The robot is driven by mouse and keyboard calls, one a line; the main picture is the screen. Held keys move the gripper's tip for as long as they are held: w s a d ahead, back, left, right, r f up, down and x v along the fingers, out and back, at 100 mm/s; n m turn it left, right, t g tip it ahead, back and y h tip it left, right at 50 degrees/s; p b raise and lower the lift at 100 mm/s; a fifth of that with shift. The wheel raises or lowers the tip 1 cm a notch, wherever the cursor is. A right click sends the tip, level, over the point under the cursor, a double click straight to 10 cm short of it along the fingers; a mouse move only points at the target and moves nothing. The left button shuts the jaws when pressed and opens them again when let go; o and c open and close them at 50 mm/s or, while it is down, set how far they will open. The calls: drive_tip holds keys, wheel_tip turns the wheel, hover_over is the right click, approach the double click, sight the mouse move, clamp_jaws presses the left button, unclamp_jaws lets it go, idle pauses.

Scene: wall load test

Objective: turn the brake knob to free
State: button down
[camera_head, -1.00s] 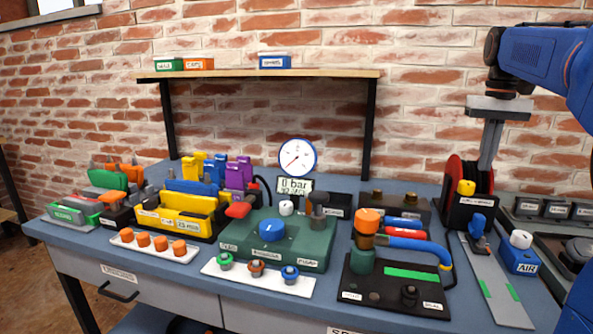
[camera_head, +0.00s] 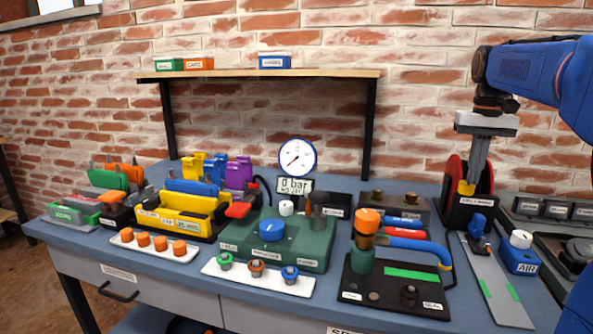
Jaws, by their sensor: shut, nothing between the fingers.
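A yellow knob (camera_head: 466,188) sits on the front of the black reel stand (camera_head: 462,212) with a red reel (camera_head: 453,172), at the right of the bench. I take it for the brake knob; its label is too small to read. My gripper (camera_head: 472,179) points down, its fingers together and empty. Its tips are at the yellow knob and hide part of it. I cannot tell whether they touch it.
A blue knob (camera_head: 478,222) on a grey rail plate (camera_head: 495,282) and a blue AIR box (camera_head: 520,257) stand in front of the reel.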

wheel_tip(320, 180, down, 2)
drive_tip(key=shift+f, duration=0.1)
idle(0.8)
drive_tip(key=shift+d, duration=0.15)
idle(0.3)
drive_tip(key=shift+s, duration=0.3)
wheel_tip(320, 180, up, 6)
idle(0.7)
drive_tip(key=shift+s, duration=0.15)
